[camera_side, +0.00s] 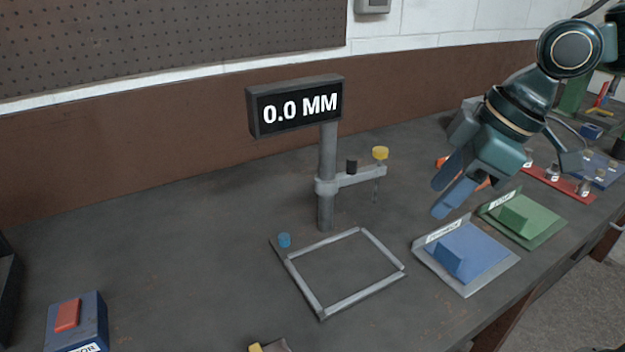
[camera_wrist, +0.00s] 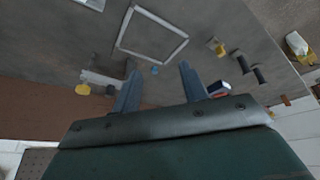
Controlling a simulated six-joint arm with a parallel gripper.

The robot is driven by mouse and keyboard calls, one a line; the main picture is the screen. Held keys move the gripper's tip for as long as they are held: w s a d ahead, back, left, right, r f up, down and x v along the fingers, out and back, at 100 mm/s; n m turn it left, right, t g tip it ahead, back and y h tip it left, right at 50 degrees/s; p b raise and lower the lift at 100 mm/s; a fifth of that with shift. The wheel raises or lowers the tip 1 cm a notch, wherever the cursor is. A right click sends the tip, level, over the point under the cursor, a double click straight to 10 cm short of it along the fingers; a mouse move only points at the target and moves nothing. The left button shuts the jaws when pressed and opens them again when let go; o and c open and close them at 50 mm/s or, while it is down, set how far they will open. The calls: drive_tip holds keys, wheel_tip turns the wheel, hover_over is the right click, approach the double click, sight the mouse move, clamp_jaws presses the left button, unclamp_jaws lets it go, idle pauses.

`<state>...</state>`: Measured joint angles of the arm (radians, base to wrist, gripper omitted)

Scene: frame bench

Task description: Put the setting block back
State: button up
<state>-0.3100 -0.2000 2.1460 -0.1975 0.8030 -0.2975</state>
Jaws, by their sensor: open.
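My gripper (camera_side: 438,197) is open and empty, held above the bench behind the blue tray. Its two fingers show apart in the wrist view (camera_wrist: 158,86), with nothing between them. A blue wedge-like block (camera_side: 450,262) sits on a blue tray (camera_side: 489,258) with a raised label strip. A green block (camera_side: 516,214) sits on a green tray (camera_side: 541,232) just behind and to the right. I cannot read either label, nor tell which block is the setting block. A square metal frame (camera_side: 318,301) lies flat on the bench, its middle empty.
A grey post (camera_side: 327,170) behind the frame carries a display (camera_side: 296,106) reading 0.0 MM and a side arm with a yellow knob (camera_side: 380,153). A blue knob (camera_side: 284,240) is at the frame's corner. A red-button box (camera_side: 75,325) stands front left.

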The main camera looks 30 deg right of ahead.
drive_tip(key=s+d+f+m+t+h, duration=0.1)
drive_tip(key=s+d+m+t+h, duration=0.1)
drive_tip(key=s+d+m, duration=0.7)
drive_tip(key=shift+s+d+h, duration=0.4)
drive_tip(key=shift+s+d, duration=1.35)
drive_tip(key=shift+d, duration=0.65)
